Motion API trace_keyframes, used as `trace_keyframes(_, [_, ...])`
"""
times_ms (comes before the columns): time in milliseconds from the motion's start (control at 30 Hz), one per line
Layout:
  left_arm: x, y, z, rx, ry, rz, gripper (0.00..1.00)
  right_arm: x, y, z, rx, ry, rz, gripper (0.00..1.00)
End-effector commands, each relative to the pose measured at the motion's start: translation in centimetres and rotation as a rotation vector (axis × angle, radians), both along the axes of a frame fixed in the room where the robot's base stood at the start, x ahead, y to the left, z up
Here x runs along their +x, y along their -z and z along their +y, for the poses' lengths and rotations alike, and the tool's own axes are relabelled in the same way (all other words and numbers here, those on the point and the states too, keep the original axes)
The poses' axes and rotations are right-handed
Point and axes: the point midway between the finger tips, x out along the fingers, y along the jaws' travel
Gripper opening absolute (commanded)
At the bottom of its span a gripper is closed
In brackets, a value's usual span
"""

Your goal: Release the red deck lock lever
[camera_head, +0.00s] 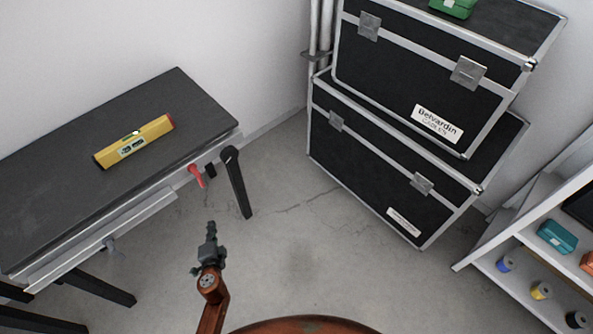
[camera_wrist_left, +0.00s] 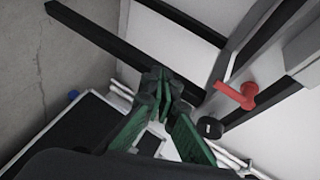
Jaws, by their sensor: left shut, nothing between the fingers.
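The red lever (camera_head: 196,174) sticks out from the front edge of the dark workbench (camera_head: 75,160), near its right end, pointing down and outward. In the left wrist view the red lever (camera_wrist_left: 239,94) is right of the fingers, beside a round black knob (camera_wrist_left: 210,127). My left gripper (camera_head: 211,230) is shut and empty, below and slightly right of the lever in the head view, clear of it. Its green fingers also show in the left wrist view (camera_wrist_left: 163,95), apart from the lever. My right gripper is not in view.
A yellow level (camera_head: 134,141) lies on the bench top. A black bench leg (camera_head: 236,182) stands just right of the lever. Black cases (camera_head: 385,165) are stacked at the back right, and a white shelf (camera_head: 510,270) stands at the right. The floor between is clear.

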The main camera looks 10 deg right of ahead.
Motion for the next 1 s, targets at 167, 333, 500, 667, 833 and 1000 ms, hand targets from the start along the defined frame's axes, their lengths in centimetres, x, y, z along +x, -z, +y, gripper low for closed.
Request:
trace_keyframes(167, [3.5,-5.8,-3.2,0.156,0.057,-0.201,0.0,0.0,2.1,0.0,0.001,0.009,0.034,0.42])
trace_keyframes(333, [4.3,-9.5,-4.6,0.226,0.072,-0.293,0.0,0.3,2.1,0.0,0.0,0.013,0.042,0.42])
trace_keyframes(500, [4.4,-10.5,-4.8,0.239,0.073,-0.31,0.0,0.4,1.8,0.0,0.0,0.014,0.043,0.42])
trace_keyframes(667, [4.4,-10.5,-4.8,0.237,0.073,-0.309,0.0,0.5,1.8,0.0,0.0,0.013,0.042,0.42])
trace_keyframes(833, [5.0,-10.4,-4.8,0.236,0.074,-0.308,0.0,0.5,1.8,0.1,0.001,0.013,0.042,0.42])
trace_keyframes(1000, [7.5,-10.4,-4.6,0.235,0.073,-0.308,0.0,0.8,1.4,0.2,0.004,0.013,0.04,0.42])
